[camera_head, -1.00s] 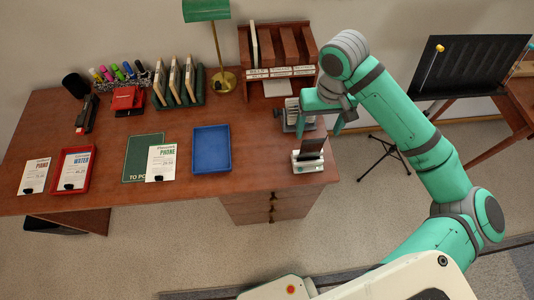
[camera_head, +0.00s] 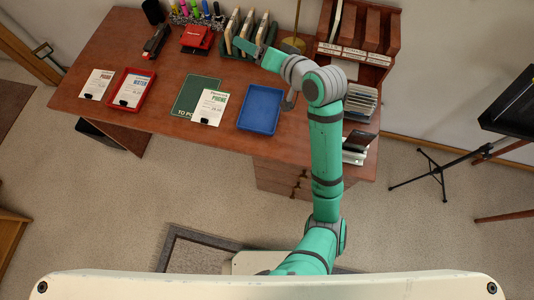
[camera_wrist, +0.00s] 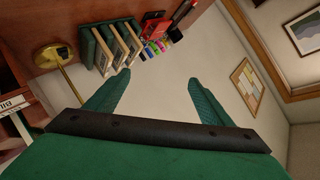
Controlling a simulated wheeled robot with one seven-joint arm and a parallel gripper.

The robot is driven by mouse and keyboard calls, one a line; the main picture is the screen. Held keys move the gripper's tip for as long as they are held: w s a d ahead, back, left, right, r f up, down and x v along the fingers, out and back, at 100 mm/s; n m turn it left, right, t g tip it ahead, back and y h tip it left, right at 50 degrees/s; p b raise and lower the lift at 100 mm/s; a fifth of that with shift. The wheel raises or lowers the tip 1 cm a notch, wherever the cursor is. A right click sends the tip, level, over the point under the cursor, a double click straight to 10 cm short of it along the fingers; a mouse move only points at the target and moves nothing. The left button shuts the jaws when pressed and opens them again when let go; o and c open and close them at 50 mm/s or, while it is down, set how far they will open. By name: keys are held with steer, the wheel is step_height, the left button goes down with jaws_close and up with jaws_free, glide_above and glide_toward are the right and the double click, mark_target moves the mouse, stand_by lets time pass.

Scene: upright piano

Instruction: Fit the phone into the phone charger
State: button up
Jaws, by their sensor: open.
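The phone (camera_head: 362,138) is a dark slab at the right front of the desk. It stands leaning back in the white phone charger (camera_head: 353,157). Whether it is fully seated is too small to tell. My arm passes just left of them and partly covers the charger's left side. My gripper (camera_head: 254,48) is open and empty, at the back of the desk near the upright file holders, well away from the phone. In the wrist view, the two green fingers (camera_wrist: 152,84) are spread apart with nothing between them; neither phone nor charger shows there.
A blue tray (camera_head: 260,108), a green folder (camera_head: 195,93) and a red tray (camera_head: 120,101) lie on the desk. The file holders (camera_head: 248,32) stand behind. A wooden organizer (camera_head: 358,38) and a disc rack (camera_head: 362,102) stand at the right. A music stand (camera_head: 510,100) is beyond.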

steer(key=s+a+f+m+t+h, duration=0.2)
steer(key=s+a+f+m+t, duration=0.1)
steer(key=a+m+t, duration=0.2)
steer(key=s+d+f+m+h, duration=0.2)
steer(key=s+f+h, duration=0.4)
steer(key=s+f, duration=0.8)
steer(key=s+d+n, duration=0.3)
steer(key=s+n, duration=0.1)
steer(key=s, duration=0.8)
steer(key=s+d+r+n, duration=0.1)
steer(key=s+n, duration=0.3)
steer(key=s, duration=0.8)
steer(key=shift+s+d+r, duration=0.15)
steer(key=shift+s+d, duration=0.1)
steer(key=shift+d, duration=0.65)
